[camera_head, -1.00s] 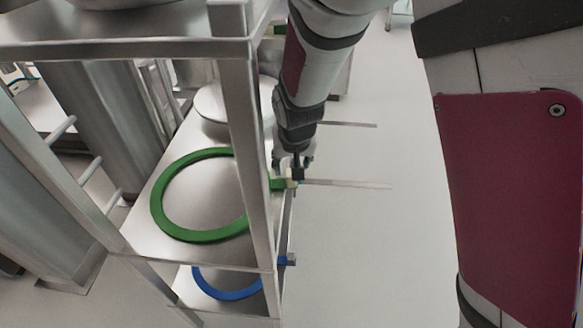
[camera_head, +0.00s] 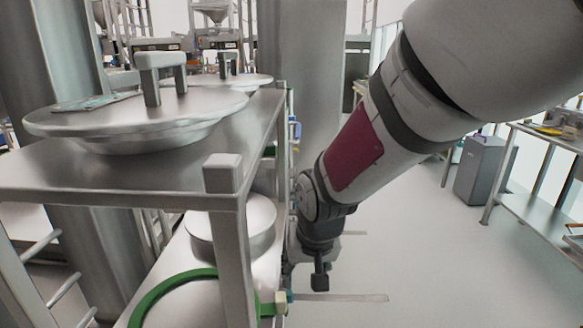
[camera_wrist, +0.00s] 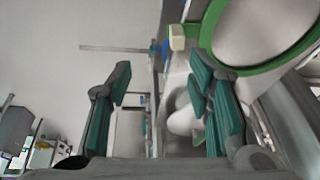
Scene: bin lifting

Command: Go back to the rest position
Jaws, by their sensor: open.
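My gripper (camera_wrist: 160,82) has its two teal-padded fingers spread apart in the wrist view, with nothing between them. In the head view my gripper (camera_head: 305,272) hangs at the right side of a metal shelf rack (camera_head: 232,250), its fingers partly hidden behind the rack and wrist. A green ring (camera_head: 165,286) lies on the lower shelf; it also shows at the upper right of the wrist view (camera_wrist: 268,69). A small cream block (camera_head: 281,298) at the ring's right end is near my gripper. It also shows in the wrist view (camera_wrist: 177,37), beyond the fingertips.
A round metal bin (camera_head: 235,228) stands on the lower shelf, and lidded bins (camera_head: 140,128) stand on the top shelf. A thin metal bar (camera_head: 345,297) sticks out right of the rack. A grey box (camera_head: 482,170) and a table (camera_head: 545,138) stand far right. Open floor lies between.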

